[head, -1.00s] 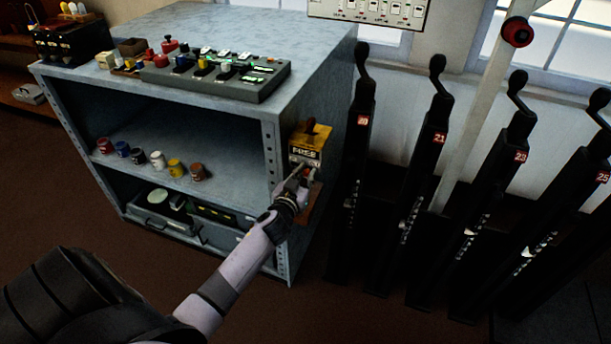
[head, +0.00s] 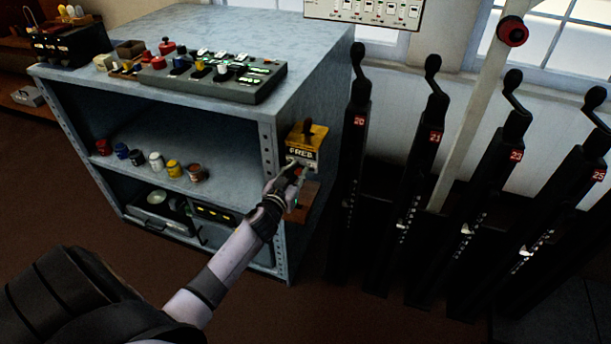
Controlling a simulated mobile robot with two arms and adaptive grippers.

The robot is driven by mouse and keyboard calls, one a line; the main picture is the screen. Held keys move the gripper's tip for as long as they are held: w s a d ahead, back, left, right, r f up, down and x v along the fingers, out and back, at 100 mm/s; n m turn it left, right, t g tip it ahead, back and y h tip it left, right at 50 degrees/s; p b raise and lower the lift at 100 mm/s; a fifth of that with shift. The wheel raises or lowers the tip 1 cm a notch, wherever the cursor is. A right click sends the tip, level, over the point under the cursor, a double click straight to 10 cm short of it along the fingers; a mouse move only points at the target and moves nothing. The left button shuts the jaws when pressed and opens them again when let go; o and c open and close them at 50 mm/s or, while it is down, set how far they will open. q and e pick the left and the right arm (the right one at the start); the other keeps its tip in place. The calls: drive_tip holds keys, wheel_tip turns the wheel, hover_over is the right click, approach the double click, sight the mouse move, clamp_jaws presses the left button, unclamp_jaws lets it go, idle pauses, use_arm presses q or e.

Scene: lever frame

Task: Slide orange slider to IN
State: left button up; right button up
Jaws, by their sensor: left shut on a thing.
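A yellow-orange box (head: 305,133) with a black handle on top and a pale label with dark lettering is fixed to the right side of the grey shelf unit. The orange slider (head: 304,172) shows only as a small orange-red bit just under the label, mostly hidden by my fingers. My left gripper (head: 295,171) reaches in from the lower left and is shut on it at the lower front of the box. The slider's exact position and any IN mark are too small to read. My right gripper is not in view.
A brown ledge (head: 304,198) sticks out just below the box. Tall black levers (head: 354,190) stand in a row to the right. A grey switch panel (head: 215,78) lies on top of the shelf unit (head: 200,30). Several small jars (head: 156,161) stand on its middle shelf.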

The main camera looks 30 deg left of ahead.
use_arm(q)
drive_tip(key=shift+s+a+r, duration=0.1)
drive_tip(key=shift+a+r, duration=0.1)
drive_tip(key=shift+a, duration=0.5)
drive_tip(key=shift+s+a+r, duration=0.1)
drive_tip(key=shift+a+r, duration=0.1)
drive_tip(key=shift+a, duration=0.5)
drive_tip(key=o, duration=0.6)
drive_tip(key=shift+a, duration=0.15)
drive_tip(key=shift+d, duration=0.2)
drive_tip(key=p+v, duration=0.1)
drive_tip(key=v, duration=0.2)
drive_tip(key=f+p+v, duration=0.1)
drive_tip(key=v, duration=0.1)
drive_tip(key=shift+s+d+r+p, duration=0.1)
drive_tip(key=shift+s+d+p, duration=0.2)
